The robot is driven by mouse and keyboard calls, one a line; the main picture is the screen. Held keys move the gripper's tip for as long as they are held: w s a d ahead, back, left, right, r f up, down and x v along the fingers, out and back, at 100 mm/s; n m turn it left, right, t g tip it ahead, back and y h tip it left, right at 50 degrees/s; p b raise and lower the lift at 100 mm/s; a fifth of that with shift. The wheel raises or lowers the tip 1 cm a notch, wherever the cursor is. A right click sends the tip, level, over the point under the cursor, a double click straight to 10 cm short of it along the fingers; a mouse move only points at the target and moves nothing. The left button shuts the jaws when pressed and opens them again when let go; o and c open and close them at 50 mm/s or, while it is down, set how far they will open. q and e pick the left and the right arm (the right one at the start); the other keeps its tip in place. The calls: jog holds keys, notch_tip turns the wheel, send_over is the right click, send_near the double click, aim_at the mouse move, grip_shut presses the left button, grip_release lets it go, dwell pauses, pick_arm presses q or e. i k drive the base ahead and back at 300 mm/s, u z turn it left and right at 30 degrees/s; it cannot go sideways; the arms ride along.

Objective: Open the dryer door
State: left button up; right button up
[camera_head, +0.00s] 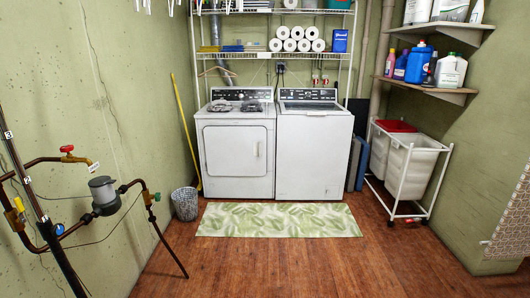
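The dryer (234,185) is the white front-loading machine on the left of a side-by-side pair against the back wall. Its square front door (232,150) looks shut, flush with the front panel. A small handle recess (260,149) shows at the door's right edge. Neither of my grippers shows in the head view, and the dryer is some distance ahead across the floor.
A white top-loading washer (314,155) stands right of the dryer. A green leaf-patterned rug (278,220) lies in front. A wire basket (185,203) and yellow pole (186,135) stand left; a laundry cart (408,170) stands right. Pipes with a meter (104,195) jut out at left. The wooden floor ahead is clear.

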aim_at(230, 151)
jog(key=z, duration=0.05)
jog(key=i, duration=2.2)
jog(key=z, duration=0.35)
jog(key=i, duration=2.5)
jog(key=z, duration=0.25)
